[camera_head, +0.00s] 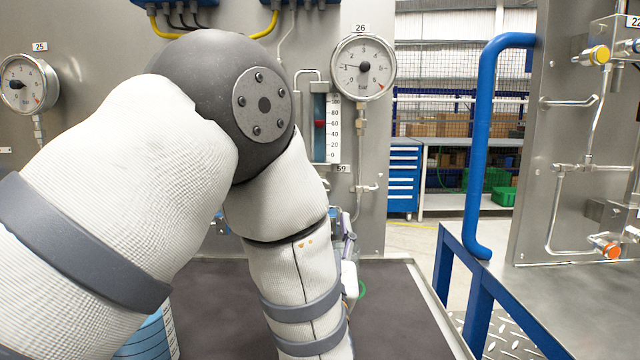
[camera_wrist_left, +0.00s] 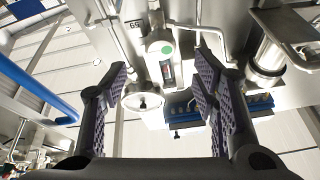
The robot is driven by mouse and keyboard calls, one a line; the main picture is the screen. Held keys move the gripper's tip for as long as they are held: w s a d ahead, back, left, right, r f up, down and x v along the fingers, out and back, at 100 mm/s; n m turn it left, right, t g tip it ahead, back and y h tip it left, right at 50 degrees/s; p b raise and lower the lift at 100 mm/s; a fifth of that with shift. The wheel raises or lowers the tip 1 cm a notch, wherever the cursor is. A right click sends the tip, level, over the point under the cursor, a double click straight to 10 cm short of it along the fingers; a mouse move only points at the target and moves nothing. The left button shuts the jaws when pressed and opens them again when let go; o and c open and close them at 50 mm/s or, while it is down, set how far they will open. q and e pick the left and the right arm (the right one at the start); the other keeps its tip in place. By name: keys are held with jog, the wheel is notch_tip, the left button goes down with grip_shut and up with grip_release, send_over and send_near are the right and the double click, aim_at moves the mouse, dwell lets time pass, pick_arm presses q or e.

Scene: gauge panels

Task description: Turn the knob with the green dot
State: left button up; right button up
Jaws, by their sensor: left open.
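The green dot (camera_wrist_left: 167,49) shows in the left wrist view, on the pale face of a small rounded fitting (camera_wrist_left: 155,46) on the panel. That view appears turned over. My left gripper (camera_wrist_left: 158,92) is open, with its two dark ridged fingers apart and nothing seen between them touching. The dot lies beyond the fingers, near the middle of the gap; the distance is hard to tell. In the head view my left arm covers the panel below the sight glass, and the dotted knob is hidden there. My right gripper is not in view.
Gauge 26 (camera_head: 363,67) and a sight glass (camera_head: 327,124) are on the panel, with thin pipes below. Gauge 25 (camera_head: 28,84) is at far left. A blue rail (camera_head: 483,150) and a second panel (camera_head: 580,130) stand to the right, across an open gap.

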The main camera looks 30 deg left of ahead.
pick_arm(q)
jog(key=x, duration=0.9)
jog(key=shift+w+a+r, duration=0.1)
jog(key=shift+w+a, duration=0.1)
jog(key=shift+w, duration=0.05)
jog(key=shift+c, duration=0.3)
